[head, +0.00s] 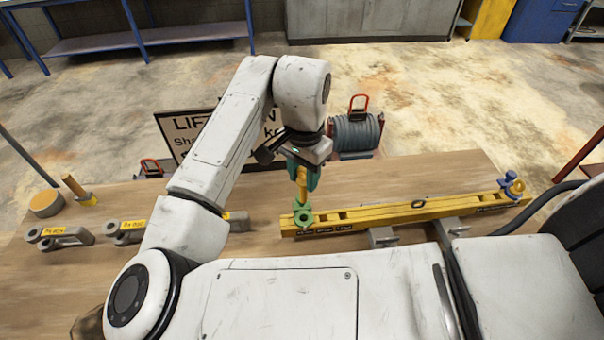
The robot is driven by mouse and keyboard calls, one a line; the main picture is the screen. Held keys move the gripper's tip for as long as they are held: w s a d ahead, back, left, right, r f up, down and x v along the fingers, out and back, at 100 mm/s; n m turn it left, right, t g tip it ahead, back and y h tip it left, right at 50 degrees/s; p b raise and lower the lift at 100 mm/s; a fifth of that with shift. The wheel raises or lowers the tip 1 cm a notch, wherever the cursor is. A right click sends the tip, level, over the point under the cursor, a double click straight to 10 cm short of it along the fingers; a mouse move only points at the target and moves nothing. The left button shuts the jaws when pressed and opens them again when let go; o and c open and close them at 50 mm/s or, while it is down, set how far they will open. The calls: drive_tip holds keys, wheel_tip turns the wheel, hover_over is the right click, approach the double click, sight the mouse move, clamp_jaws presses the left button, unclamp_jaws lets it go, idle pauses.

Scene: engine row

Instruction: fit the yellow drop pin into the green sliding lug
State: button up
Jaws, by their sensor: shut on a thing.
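The yellow drop pin (301,184) hangs upright below my gripper (303,172), which is shut on its upper part. The green sliding lug (303,217) sits near the left end of a long yellow beam (370,216). The pin's lower end is directly above or at the top of the lug in the head view. I cannot tell whether the tip is apart from the lug, touching it or inside its hole. The gripper's pale body and teal fingers hide the pin's top.
The beam rests on grey supports (382,237) on the wooden table (400,170). A blue lug (510,181) is at its right end. A cable drum (357,135) stands behind.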

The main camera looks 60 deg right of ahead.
sight(304, 200)
drive_tip(key=shift+r, duration=0.1)
drive_tip(key=shift+f+b, duration=1.85)
drive_tip(key=shift+f, duration=1.15)
drive_tip(key=shift+f+b, duration=2.2)
drive_tip(key=shift+f, duration=1.5)
drive_tip(key=o, duration=1.2)
drive_tip(key=shift+r, duration=0.1)
wheel_tip(304, 200, up, 11)
drive_tip(key=shift+f, duration=0.15)
